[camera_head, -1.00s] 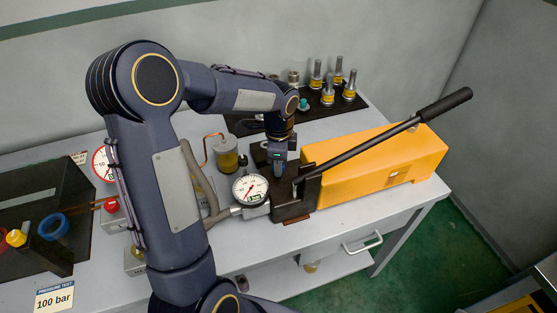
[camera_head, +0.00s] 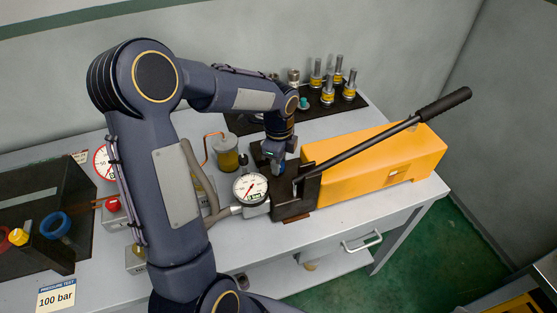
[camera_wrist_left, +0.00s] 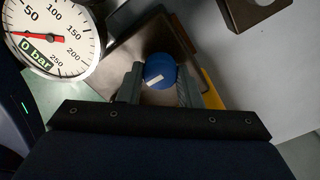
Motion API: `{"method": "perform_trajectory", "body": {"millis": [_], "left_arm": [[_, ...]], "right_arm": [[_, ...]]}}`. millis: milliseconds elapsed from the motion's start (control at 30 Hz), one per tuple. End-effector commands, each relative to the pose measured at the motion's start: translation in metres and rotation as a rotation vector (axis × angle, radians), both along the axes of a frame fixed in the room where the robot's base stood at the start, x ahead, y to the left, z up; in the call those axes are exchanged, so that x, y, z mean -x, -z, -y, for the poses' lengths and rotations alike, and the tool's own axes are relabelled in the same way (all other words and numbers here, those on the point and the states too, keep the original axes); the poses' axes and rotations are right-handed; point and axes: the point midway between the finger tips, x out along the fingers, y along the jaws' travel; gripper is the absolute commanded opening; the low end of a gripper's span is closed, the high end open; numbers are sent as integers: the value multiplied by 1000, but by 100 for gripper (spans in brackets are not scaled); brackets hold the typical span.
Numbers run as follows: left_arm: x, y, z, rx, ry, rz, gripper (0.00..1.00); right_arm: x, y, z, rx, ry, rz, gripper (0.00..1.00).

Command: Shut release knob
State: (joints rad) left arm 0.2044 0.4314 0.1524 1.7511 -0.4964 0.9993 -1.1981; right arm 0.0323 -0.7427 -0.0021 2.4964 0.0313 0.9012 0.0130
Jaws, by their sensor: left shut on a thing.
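The blue release knob (camera_wrist_left: 160,70) with a white mark on its top sits between the two fingers of my left gripper (camera_wrist_left: 160,85) in the left wrist view. The fingers are shut on the knob from both sides. In the head view my left gripper (camera_head: 277,166) points down over the dark block of the hand pump (camera_head: 365,172), behind the pressure gauge (camera_head: 250,188). The knob is mostly hidden there by the gripper. In the left wrist view the gauge (camera_wrist_left: 52,35) reads near zero, with a "0 bar" label. My right gripper is not in view.
The black pump lever (camera_head: 390,140) slopes up to the right over the yellow pump body. Several fittings (camera_head: 335,88) stand on a dark mat at the back. A dark fixture (camera_head: 40,225) with coloured knobs is at the left. The table's front right is bare.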

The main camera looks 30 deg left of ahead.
Motion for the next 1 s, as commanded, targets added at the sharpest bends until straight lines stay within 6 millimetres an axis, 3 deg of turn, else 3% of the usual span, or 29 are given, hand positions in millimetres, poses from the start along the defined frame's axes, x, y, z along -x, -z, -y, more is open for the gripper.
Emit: {"method": "perform_trajectory", "body": {"millis": [67, 100, 267, 600, 1000], "left_arm": [[-1, -1, 0, -1, 2, 5, 9], [-1, -1, 0, -1, 2, 5, 34], [-1, -1, 0, -1, 1, 3, 54], [-1, -5, 0, 0, -1, 3, 54], [-1, -67, 0, -1, 0, 6, 54]], "right_arm": [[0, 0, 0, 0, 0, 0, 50], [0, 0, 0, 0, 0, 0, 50], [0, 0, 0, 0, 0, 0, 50], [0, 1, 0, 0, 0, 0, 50], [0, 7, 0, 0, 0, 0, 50]]}}
